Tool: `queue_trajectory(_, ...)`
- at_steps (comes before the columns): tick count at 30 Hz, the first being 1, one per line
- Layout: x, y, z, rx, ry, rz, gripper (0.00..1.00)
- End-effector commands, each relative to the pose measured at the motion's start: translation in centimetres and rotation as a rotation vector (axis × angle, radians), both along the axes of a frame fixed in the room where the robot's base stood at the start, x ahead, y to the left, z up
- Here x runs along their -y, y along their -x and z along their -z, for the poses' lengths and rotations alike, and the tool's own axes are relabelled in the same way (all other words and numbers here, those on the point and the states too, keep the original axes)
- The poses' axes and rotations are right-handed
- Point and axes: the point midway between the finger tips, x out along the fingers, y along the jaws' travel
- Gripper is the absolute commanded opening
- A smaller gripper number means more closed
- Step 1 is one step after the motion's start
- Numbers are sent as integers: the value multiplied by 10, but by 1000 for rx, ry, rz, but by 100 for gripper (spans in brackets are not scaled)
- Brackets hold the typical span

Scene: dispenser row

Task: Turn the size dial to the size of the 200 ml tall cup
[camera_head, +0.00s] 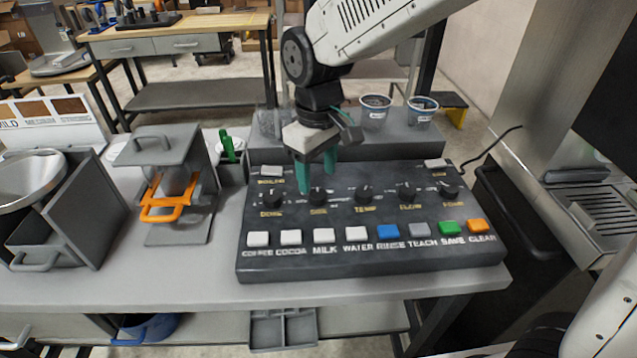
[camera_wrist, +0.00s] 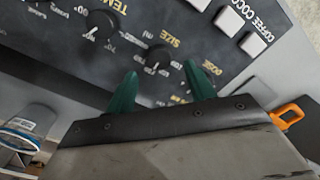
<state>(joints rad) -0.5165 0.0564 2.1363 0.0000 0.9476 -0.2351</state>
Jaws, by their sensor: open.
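The size dial (camera_head: 319,195) is a black knob with a pale pointer line, second from left in the dial row of the dark control panel (camera_head: 345,262). My gripper (camera_head: 317,178) is open and empty, its green fingers pointing down at this dial. In the wrist view the size dial (camera_wrist: 157,58) shows between and just beyond the two fingertips (camera_wrist: 165,80); no contact is visible. Two clear labelled cups, one (camera_head: 375,113) left of the other (camera_head: 422,113), stand on the shelf behind; I cannot tell which is the 200 ml tall one.
The dose dial (camera_head: 272,198) and temp dial (camera_head: 364,194) flank the size dial closely. A row of push buttons (camera_head: 324,236) runs along the panel's front. A grey stand with an orange handle (camera_head: 163,213) is to the left. Another clear container (camera_head: 270,121) stands behind my gripper.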

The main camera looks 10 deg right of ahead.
Motion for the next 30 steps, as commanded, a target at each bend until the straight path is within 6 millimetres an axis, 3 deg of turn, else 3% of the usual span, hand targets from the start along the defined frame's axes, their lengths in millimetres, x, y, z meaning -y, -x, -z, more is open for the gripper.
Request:
queue_trajectory(7, 0, 0, -30, 0, 0, 0, 54)
queue_trajectory(20, 1, 3, -33, -11, 6, 21, 54)
queue_trajectory(23, 13, 22, -24, -56, 35, 61, 54)
queue_trajectory(30, 91, 82, -45, -76, 46, 272, 54)
